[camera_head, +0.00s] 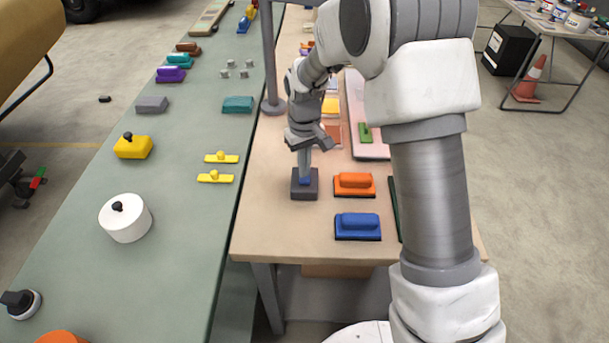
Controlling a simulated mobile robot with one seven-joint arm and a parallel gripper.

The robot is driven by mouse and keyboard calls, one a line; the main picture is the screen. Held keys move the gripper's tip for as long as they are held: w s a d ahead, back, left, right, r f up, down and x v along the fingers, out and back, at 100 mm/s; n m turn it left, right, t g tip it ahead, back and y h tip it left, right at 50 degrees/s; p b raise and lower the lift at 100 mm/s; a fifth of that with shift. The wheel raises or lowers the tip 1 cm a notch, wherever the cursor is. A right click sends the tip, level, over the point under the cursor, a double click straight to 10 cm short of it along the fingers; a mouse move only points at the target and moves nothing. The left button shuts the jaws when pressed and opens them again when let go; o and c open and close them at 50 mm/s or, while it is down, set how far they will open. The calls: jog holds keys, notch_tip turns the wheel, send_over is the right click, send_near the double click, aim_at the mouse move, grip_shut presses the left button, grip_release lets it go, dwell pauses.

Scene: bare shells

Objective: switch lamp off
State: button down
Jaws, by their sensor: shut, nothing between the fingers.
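A small dark grey box (304,193) with a blue patch (305,181) on its top stands on the tan table (290,235). It looks like a switch box. My gripper (304,176) points down from above with its fingers shut and empty. Its tips are at the top of the box, at or just above the blue patch; I cannot tell whether they touch. The fingers partly hide the patch. A grey upright pole (270,55) on a round base stands behind and to the left. Its top is out of view, and no lamp head or glow can be made out.
An orange block (354,185) and a blue block (357,227) with handles lie right of the box. A pink tray (371,151) is behind them. The green table (185,215) at left holds several objects. The tan table's front left corner is clear.

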aim_at(304, 179)
jog(key=shift+f+b, duration=0.7)
jog(key=shift+f, duration=0.3)
dwell(0.9)
jog(key=shift+r+p, duration=2.45)
jog(key=shift+r, duration=1.05)
